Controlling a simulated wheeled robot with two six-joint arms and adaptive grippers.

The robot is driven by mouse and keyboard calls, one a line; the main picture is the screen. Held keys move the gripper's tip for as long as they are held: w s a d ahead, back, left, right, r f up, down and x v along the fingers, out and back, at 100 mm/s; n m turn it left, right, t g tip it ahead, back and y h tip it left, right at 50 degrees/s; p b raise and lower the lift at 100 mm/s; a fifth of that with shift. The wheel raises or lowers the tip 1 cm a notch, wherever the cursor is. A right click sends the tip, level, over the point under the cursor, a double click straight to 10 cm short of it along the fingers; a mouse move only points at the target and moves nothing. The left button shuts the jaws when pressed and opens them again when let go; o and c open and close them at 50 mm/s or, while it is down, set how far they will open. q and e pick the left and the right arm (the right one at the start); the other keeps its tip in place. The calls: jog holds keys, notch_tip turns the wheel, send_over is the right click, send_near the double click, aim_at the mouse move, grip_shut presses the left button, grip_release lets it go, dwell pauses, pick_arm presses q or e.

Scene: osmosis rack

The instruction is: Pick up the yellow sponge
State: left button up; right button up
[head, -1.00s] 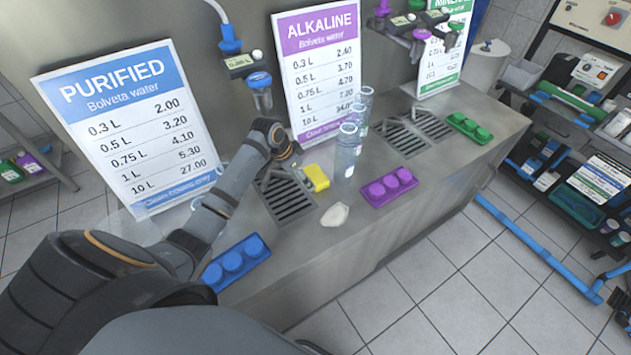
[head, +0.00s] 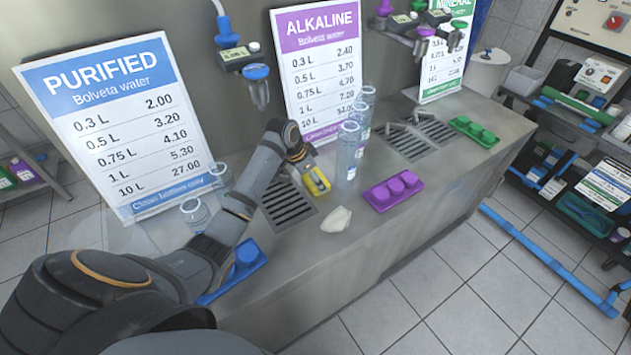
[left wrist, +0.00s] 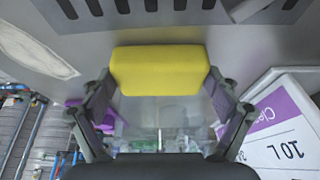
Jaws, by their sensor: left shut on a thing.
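The yellow sponge (head: 317,182) is on the steel counter beside the left drain grate in the head view, partly covered by my left gripper (head: 312,178). In the left wrist view the sponge (left wrist: 160,70) fills the space between the two fingers of my left gripper (left wrist: 162,95). The fingers are shut on its two ends. I cannot tell whether the sponge touches the counter. My right gripper is not in view.
Clear bottles (head: 347,155) stand just right of the sponge. A purple cap tray (head: 393,191) and a whitish flat piece (head: 336,220) lie nearer the front edge. A blue cap tray (head: 235,268) is at the left, and a drain grate (head: 286,205) is beside the sponge.

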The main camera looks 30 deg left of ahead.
pick_arm(q)
jog(key=shift+r, duration=0.1)
jog(key=shift+r, duration=0.3)
notch_tip(320, 180, up, 3)
jog(key=shift+f+b, duration=0.2)
jog(key=shift+b, duration=0.2)
jog(key=s+d+r, duration=0.5)
jog(key=s+r, duration=0.4)
jog(key=s, duration=0.4)
jog(key=shift+d+r, duration=0.15)
jog(key=shift+r, duration=0.15)
